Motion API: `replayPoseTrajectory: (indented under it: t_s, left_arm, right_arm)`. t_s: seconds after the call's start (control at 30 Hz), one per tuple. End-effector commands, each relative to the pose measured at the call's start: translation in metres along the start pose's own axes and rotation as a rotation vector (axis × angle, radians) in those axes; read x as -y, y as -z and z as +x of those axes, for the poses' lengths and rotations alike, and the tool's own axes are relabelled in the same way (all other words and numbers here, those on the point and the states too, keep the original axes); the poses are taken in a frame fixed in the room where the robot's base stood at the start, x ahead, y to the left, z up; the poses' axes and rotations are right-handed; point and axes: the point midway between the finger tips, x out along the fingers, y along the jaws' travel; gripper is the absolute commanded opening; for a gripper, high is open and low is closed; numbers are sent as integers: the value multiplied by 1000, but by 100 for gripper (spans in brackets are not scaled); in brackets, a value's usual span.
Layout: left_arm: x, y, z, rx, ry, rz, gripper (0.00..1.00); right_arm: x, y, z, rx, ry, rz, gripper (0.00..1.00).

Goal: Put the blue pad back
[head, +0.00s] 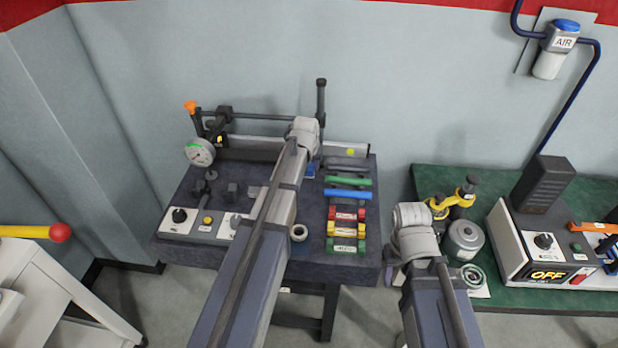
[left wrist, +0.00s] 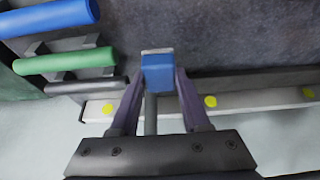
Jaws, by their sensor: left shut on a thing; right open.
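The blue pad (left wrist: 158,72) is a small blue block with a pale grey edge, between the two fingers of my left gripper (left wrist: 159,85) in the left wrist view. The left gripper is shut on it. In the head view my left arm reaches over the dark bench, and a bit of the blue pad (head: 311,170) shows beyond its wrist, near the back rail. The arm hides most of that gripper. My right gripper (head: 393,272) is open and empty by the bench's right edge, partly hidden by its own arm.
The dark bench (head: 195,190) carries a pale back rail (head: 350,149) with yellow dots, a dial gauge (head: 200,152), green (head: 348,181) and blue (head: 348,194) rods, and red, yellow and green blocks (head: 346,230). A green table (head: 590,180) on the right holds a control box (head: 540,245) and a metal cylinder (head: 464,240).

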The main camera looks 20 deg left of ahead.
Motion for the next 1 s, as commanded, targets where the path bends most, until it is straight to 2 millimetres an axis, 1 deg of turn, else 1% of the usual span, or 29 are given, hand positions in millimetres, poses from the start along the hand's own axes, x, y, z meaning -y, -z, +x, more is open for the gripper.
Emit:
replayPoseTrajectory:
  t_s: [0.33,0.63,0.77,0.8,1.0]
  left_arm:
    - [0,-14,35,0,0,0,0]
    - [0,-14,34,0,0,0,0]
    - [0,-16,38,0,0,0,0]
    - [0,-15,37,0,0,0,49]
    - [0,-15,36,0,0,0,71]
  right_arm:
    - [4,2,37,0,0,0,50]
    - [4,2,36,0,0,0,50]
    - [4,2,40,0,0,0,50]
    - [4,2,40,0,0,0,50]
    - [4,2,39,0,0,0,50]
